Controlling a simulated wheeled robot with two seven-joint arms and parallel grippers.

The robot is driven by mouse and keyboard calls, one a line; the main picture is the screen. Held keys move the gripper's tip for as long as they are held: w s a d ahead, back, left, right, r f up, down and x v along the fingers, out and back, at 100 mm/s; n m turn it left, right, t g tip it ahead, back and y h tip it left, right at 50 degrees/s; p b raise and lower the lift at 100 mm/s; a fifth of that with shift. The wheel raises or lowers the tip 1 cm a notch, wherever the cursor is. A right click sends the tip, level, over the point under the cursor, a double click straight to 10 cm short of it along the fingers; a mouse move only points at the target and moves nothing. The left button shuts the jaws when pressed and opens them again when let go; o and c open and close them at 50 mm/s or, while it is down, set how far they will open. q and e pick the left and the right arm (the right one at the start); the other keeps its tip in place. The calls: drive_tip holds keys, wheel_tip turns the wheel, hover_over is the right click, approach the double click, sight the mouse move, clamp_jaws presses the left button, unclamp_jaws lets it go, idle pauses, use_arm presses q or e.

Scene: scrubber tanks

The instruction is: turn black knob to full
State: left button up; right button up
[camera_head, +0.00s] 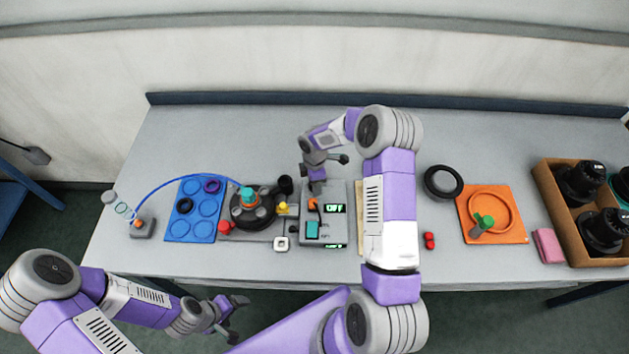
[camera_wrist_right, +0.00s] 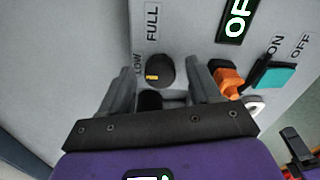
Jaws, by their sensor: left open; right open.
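The black knob (camera_wrist_right: 160,70) is on the grey control box (camera_head: 337,190), beside the printed labels FULL and LOW. Its yellow mark points toward LOW. In the right wrist view my right gripper (camera_wrist_right: 165,84) is open, with one finger on each side of the knob; I cannot tell if they touch it. In the head view my right gripper (camera_head: 316,186) covers the knob. My left gripper (camera_head: 237,318) is open and empty in front of the table's front edge.
Beside the knob are an orange part (camera_wrist_right: 228,80), a teal ON/OFF switch (camera_wrist_right: 279,75) and a display (camera_wrist_right: 237,20) reading OFF. A round black tank unit (camera_head: 252,210) stands left of the box. A brown crate (camera_head: 547,187) is at the far right.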

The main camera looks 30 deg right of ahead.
drive_tip(key=c, duration=1.1)
drive_tip(key=shift+o, duration=0.3)
drive_tip(key=m+b, duration=0.2)
drive_tip(key=shift+f+m, duration=0.1)
drive_tip(key=shift+m, duration=0.2)
drive_tip(key=m+b, duration=0.2)
drive_tip(key=shift+m, duration=0.4)
drive_tip(key=m+b, duration=0.1)
drive_tip(key=m, duration=0.2)
drive_tip(key=shift+a, duration=0.1)
drive_tip(key=shift+m+b, duration=0.7)
drive_tip(key=shift+m, duration=1)
